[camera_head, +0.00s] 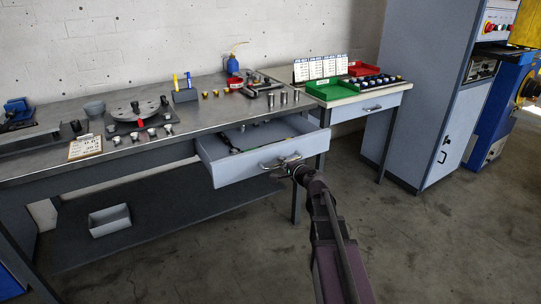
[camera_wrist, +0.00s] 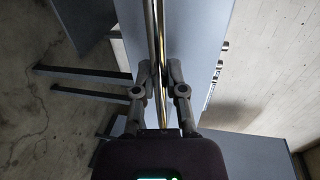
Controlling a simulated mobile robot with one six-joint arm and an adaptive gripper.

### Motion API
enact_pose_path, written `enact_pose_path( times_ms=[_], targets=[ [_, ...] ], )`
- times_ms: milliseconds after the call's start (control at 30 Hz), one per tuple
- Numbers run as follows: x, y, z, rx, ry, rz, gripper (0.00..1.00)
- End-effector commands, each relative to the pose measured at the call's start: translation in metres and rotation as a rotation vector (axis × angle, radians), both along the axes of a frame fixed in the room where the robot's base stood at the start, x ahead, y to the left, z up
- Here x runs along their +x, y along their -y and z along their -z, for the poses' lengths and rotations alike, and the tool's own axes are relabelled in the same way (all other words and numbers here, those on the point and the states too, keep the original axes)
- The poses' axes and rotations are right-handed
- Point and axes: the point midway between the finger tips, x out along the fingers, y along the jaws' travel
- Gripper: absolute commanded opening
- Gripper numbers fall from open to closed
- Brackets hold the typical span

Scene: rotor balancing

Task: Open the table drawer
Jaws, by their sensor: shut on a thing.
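The table drawer (camera_head: 272,170) is light grey-blue and stands pulled out from under the metal worktable (camera_head: 205,121). Some tools lie inside it, too small to name. A metal bar handle (camera_head: 279,164) runs across its front. My gripper (camera_head: 292,161) is at the right part of this handle and is shut on it. In the wrist view the shiny handle bar (camera_wrist: 157,38) runs up the picture between the two fingers of my gripper (camera_wrist: 159,75), with the drawer front (camera_wrist: 190,45) behind it.
A rotor disc (camera_head: 136,109), weights and a blue bottle (camera_head: 232,65) stand on the worktable. A side table (camera_head: 370,103) with green (camera_head: 331,89) and red trays is at the right, beside a tall grey cabinet (camera_head: 425,95). A grey bin (camera_head: 109,220) sits on the lower shelf. Floor in front is clear.

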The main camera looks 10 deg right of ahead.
Motion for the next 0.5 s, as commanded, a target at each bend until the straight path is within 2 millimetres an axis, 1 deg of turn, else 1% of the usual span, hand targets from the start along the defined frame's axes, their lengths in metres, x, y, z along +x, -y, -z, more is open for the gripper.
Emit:
enact_pose_path(
  times_ms=[33, 100, 200, 333, 500],
  targets=[
    [-0.015, 0.003, 0.0, 0.0, 0.0, 0.002, 0.0],
    [-0.026, 0.007, 0.0, 0.0, 0.0, 0.002, 0.0],
    [-0.038, 0.011, 0.0, -0.001, 0.0, 0.001, 0.0],
    [-0.047, 0.014, 0.0, -0.001, 0.0, 0.001, 0.0],
    [-0.05, 0.015, 0.0, -0.001, 0.0, 0.0, 0.0]
  ],
)
